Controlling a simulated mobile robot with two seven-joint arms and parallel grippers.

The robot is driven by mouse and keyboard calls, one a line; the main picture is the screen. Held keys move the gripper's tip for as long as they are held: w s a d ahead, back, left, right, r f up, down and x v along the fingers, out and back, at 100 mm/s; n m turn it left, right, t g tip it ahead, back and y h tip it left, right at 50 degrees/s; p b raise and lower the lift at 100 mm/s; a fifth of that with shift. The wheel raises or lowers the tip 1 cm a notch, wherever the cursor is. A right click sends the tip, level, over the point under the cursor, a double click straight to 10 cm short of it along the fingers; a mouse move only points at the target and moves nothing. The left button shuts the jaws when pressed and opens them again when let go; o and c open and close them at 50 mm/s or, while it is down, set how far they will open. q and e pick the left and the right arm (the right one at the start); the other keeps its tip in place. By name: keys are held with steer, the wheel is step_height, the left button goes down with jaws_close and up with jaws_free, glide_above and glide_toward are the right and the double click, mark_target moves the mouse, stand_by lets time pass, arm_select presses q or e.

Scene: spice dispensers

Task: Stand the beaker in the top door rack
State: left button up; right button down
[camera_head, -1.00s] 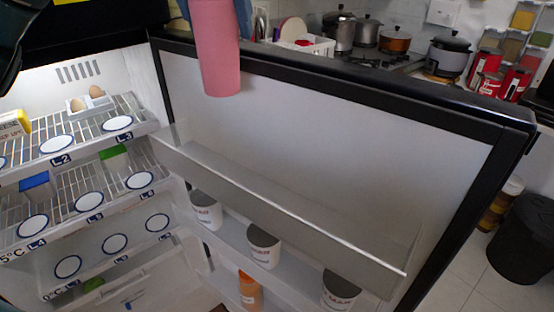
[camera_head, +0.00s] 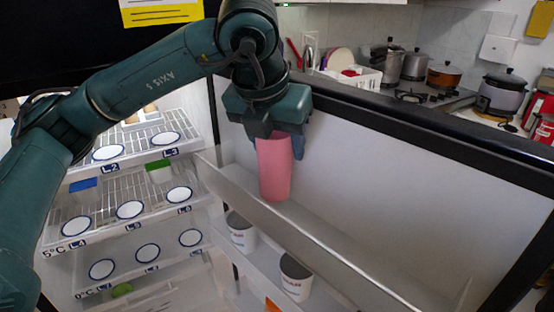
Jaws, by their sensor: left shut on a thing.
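The pink beaker (camera_head: 273,170) is upright at the left part of the top door rack (camera_head: 330,250). Its lower end is behind the rack's front wall, and I cannot tell whether it touches the rack floor. My left gripper (camera_head: 272,140) comes down from above and is shut on the beaker's upper end. Blue finger parts show beside the beaker's rim. The rack to the right of the beaker looks empty. My right gripper is not in view.
The lower door rack holds white tubs (camera_head: 295,279). Fridge shelves (camera_head: 120,180) with round labelled spots are at the left. The door's dark top edge (camera_head: 420,125) runs behind the rack. Pots (camera_head: 413,64) stand on the counter beyond.

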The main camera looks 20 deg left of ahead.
mark_target(277, 163)
arm_select(q)
step_height(277, 163, down, 4)
steer(key=shift+r, duration=0.2)
steer(key=shift+f, duration=0.2)
steer(key=o, duration=0.8)
